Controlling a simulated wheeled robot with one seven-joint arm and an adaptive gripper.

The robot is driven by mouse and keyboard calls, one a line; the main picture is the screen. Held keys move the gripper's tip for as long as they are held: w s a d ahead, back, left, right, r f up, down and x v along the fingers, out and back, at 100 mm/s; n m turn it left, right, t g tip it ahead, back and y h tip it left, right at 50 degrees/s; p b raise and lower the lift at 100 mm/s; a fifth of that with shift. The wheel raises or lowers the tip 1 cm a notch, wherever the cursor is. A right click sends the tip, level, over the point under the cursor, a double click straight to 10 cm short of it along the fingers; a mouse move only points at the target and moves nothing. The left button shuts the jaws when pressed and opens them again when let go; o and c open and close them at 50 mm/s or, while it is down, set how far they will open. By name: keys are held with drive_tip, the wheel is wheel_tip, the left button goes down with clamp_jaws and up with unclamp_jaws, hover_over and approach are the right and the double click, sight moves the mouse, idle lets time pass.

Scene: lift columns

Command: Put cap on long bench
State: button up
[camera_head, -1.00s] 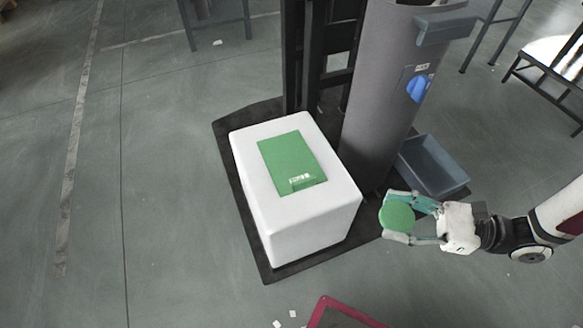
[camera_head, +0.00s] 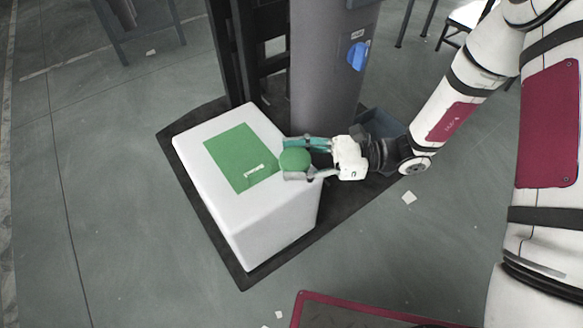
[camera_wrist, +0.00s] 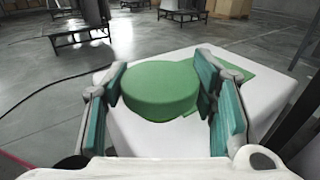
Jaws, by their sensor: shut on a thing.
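The cap is a green round disc (camera_head: 295,160), also large between the fingers in the wrist view (camera_wrist: 160,92). My gripper (camera_head: 296,159) is shut on it, with a teal-padded finger on each side. It is at the right edge of a white block (camera_head: 255,232), which has a green rectangular panel (camera_head: 232,150) on top. The panel shows partly behind the cap in the wrist view. I cannot tell whether the cap touches the block. Benches with dark legs show in the wrist view (camera_wrist: 78,30); I cannot tell which is the long bench.
The block stands on a dark base (camera_head: 240,278) beside a grey column (camera_head: 335,80) with a blue knob (camera_head: 357,56). A blue-grey bin (camera_head: 385,124) is behind my arm. A red-edged dark panel (camera_head: 345,312) lies at the bottom.

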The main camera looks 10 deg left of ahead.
sight(292, 167)
drive_tip(key=shift+w+a, duration=0.15)
drive_tip(key=shift+a, duration=0.3)
drive_tip(key=shift+a+f+b, duration=0.1)
drive_tip(key=shift+f+b, duration=1)
drive_tip(key=shift+f, duration=0.7)
drive_tip(key=shift+f, duration=0.15)
drive_tip(key=o, duration=1.1)
drive_tip(key=shift+w+r, duration=0.1)
drive_tip(key=shift+r, duration=0.1)
drive_tip(key=p+v, duration=0.3)
drive_tip(key=v, duration=0.9)
drive_tip(key=shift+p, duration=0.3)
